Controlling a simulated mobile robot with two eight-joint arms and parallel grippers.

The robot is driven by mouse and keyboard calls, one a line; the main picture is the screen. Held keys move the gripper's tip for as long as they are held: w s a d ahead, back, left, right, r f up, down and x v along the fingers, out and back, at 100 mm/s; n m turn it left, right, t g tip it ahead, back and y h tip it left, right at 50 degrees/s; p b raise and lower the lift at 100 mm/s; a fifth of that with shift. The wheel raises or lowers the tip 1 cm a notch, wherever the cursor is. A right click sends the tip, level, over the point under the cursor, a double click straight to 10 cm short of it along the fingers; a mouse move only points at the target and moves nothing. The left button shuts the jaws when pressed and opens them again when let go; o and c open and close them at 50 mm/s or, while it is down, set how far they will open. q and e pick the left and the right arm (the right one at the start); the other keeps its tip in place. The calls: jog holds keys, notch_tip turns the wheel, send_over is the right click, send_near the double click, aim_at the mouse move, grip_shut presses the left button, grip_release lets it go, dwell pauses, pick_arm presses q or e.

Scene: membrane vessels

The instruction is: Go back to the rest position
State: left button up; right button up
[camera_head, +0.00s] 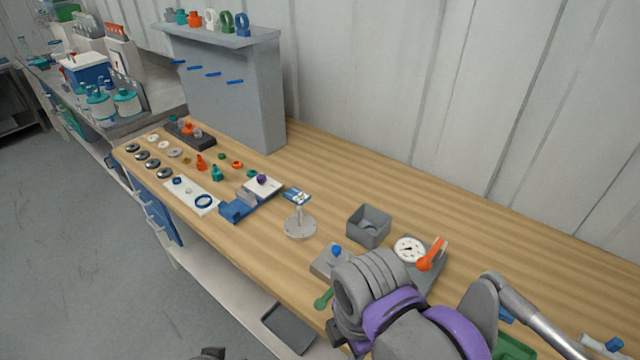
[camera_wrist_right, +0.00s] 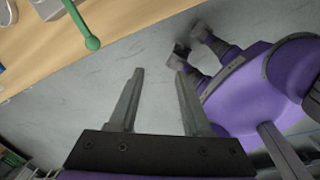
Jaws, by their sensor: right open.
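My right gripper (camera_wrist_right: 158,75) is open in the right wrist view. Its two grey fingers stand apart with nothing between them, over the grey floor beside the table edge. In the head view, my right arm's grey and purple links cover the front right of the table, and its fingers cannot be made out. A small dark part at the bottom edge of the head view may belong to my left arm (camera_head: 210,353); its jaws cannot be made out. The wooden table (camera_head: 480,220) runs diagonally across the head view.
A green-handled tool (camera_wrist_right: 90,40) juts past the table edge, near my right gripper. A grey open box (camera_head: 369,226), a dial gauge (camera_head: 409,249) and a round stand (camera_head: 299,227) are on the table. A grey shelf unit (camera_head: 235,95) stands at the back. Floor at left is clear.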

jog(key=d+f+m+t, duration=0.1)
jog(key=d+f+m, duration=0.2)
jog(key=m, duration=0.4)
jog(key=d+f+m+t, duration=0.1)
jog(key=d+f+m, duration=0.2)
jog(key=d+m, duration=0.2)
jog(key=w+d+f+m+t, duration=0.1)
jog(key=d+f+m, duration=0.3)
jog(key=m, duration=0.5)
jog(key=shift+w+d+t, duration=0.1)
jog(key=shift+d+t, duration=0.05)
jog(key=shift+t, duration=0.45)
jog(key=shift+d+f+m+h, duration=0.3)
jog(key=shift+d+m, duration=0.1)
jog(key=shift+m, duration=0.4)
